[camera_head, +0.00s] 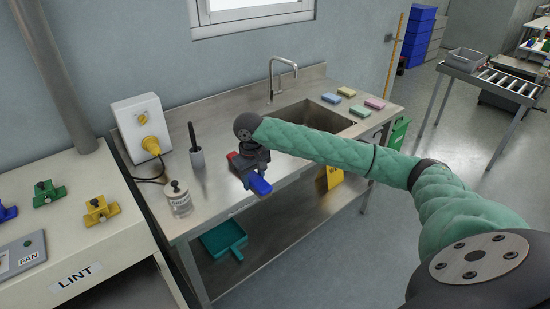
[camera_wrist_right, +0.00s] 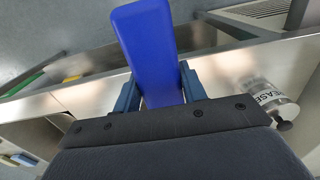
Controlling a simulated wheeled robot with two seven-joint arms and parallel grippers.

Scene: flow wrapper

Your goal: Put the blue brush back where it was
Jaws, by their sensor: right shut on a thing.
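My right gripper (camera_head: 255,181) is above the front part of the steel sink counter (camera_head: 225,190). It is shut on the blue brush (camera_head: 261,187), whose blue end sticks out past the fingers over the counter's front edge. In the right wrist view the blue brush (camera_wrist_right: 147,45) is a long, plain blue block between the two fingers (camera_wrist_right: 160,92); any bristles are hidden. A small red patch shows behind the gripper in the head view; I cannot tell what it is. My left gripper is not in view.
Several sponges (camera_head: 346,92) lie beyond the sink basin (camera_head: 318,117). A teal dustpan (camera_head: 223,239) is on the lower shelf. Coloured fixtures (camera_head: 101,210) sit on the LINT bench.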

